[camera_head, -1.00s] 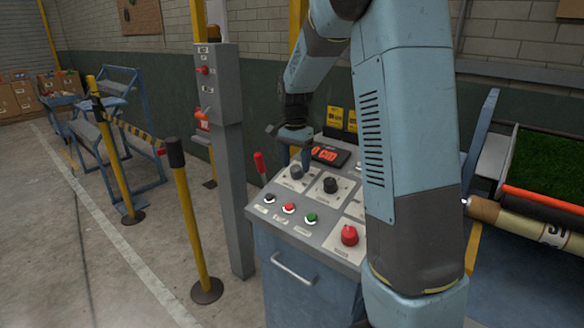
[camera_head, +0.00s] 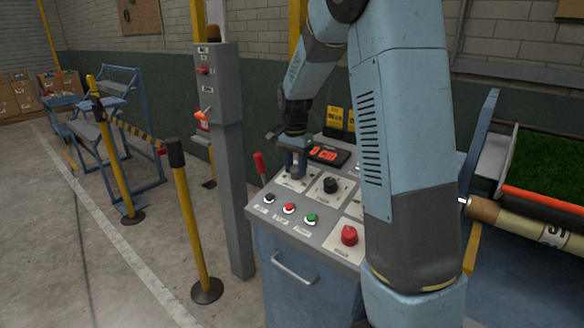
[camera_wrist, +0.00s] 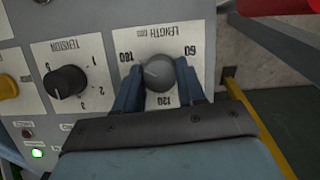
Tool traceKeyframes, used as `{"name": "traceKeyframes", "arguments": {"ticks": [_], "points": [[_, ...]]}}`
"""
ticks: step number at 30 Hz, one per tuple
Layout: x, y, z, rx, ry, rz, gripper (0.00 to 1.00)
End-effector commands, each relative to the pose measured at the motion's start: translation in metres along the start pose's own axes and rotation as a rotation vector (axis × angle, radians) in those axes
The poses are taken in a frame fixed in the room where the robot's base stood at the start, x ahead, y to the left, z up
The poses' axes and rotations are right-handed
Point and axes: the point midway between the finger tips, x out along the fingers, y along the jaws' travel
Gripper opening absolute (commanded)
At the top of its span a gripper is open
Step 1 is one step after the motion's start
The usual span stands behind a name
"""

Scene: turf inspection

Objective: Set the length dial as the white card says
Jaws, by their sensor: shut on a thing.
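The length dial (camera_wrist: 158,76) is a grey round knob on a white plate in the wrist view, marked 60, 120 and 180, shown upside down. A pale mark shows on its upper left, toward the 180 side. My gripper (camera_wrist: 160,90) has one blue finger on each side of the knob and is shut on it. In the head view my gripper (camera_head: 295,168) stands over the dial at the console's back left and hides most of it. I cannot make out a white card with readable text.
The black tension dial (camera_wrist: 65,81) is next to the length dial. The console (camera_head: 305,222) also carries several buttons and a red knob (camera_head: 349,235). A red lever (camera_head: 259,163) stands at its left edge. A grey post (camera_head: 233,180) is close on the left.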

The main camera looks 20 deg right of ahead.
Motion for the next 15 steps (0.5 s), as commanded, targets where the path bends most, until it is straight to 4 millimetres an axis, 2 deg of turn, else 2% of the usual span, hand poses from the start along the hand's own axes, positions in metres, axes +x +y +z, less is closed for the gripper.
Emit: {"name": "traceKeyframes", "arguments": {"ticks": [1, 3, 4, 6, 15], "points": [[0.000, 0.001, 0.000, 0.001, -0.001, 0.001, 0.17], [0.000, 0.001, 0.000, 0.001, -0.001, 0.002, 0.10], [0.000, -0.011, 0.016, -0.006, -0.001, 0.001, 0.09], [0.000, -0.004, 0.006, -0.002, -0.001, 0.001, 0.09], [0.000, -0.001, -0.001, -0.068, 0.002, 0.023, 0.09]]}}
